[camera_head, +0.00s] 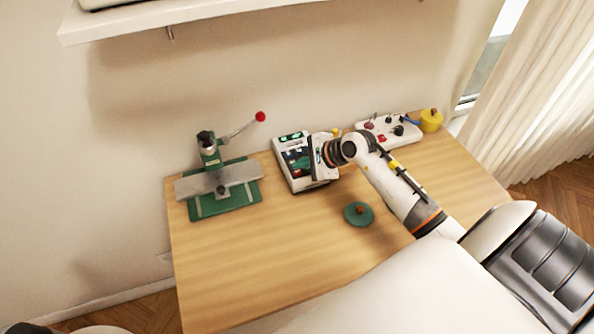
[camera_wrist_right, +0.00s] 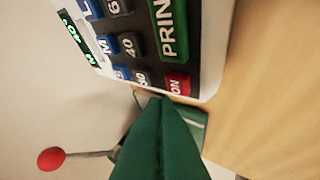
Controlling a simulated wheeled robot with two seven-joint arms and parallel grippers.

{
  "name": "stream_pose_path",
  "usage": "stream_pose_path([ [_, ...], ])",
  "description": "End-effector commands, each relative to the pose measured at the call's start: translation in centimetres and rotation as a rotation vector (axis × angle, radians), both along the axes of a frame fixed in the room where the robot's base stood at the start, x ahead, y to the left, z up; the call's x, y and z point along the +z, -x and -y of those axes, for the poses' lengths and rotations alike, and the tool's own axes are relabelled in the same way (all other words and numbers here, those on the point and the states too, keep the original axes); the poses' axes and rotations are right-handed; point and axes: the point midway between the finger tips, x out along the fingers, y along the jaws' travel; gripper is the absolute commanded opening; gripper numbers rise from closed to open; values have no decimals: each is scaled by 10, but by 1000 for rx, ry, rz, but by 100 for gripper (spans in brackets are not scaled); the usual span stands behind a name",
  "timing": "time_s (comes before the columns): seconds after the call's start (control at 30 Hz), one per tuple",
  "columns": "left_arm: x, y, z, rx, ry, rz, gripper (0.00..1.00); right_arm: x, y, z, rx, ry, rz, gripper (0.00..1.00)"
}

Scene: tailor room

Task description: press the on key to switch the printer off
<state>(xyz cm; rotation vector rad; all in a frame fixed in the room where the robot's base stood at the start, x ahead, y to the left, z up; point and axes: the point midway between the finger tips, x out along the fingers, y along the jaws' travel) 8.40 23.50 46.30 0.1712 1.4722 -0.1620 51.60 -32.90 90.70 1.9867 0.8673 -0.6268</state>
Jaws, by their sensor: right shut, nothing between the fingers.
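The printer (camera_head: 283,157) is a white box near the back of the wooden table, with a dark keypad and lit green display. In the right wrist view the printer's white edge (camera_wrist_right: 215,45) is close. It shows a green PRINT key, blue and grey keys, and the red ON key (camera_wrist_right: 178,83) at the corner. The display (camera_wrist_right: 77,38) is lit with green characters. My right gripper (camera_head: 306,161) is over the printer, partly hiding the keypad. Its green fingers (camera_wrist_right: 160,98) are shut and empty, their tips just beside the ON key; contact cannot be told. My left gripper is not in view.
A green press (camera_head: 225,203) with a red-knobbed lever stands left of the printer. A green round object (camera_head: 358,214) lies in front. A white tray of small items (camera_head: 388,130) and a yellow pot (camera_head: 431,121) stand at the back right. The table's front left (camera_head: 250,255) is clear.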

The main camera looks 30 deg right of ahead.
Motion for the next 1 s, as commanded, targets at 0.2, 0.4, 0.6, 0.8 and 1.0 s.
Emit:
stream_pose_path([
  [0.2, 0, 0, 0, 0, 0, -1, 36, 0, 0, 0, 0, 0, 0, 0],
  [0.4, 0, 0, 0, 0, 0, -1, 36, 0, 0, 0, 0, 0, 0, 0],
  [0.6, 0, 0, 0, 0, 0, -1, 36, 0, 0, 0, 0, 0, 0, 0],
  [0.8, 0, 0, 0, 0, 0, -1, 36, 0, 0, 0, 0, 0, 0, 0],
  [1.0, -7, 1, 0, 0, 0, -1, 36, -6, 0, 0, 1, 0, -1, 0],
])
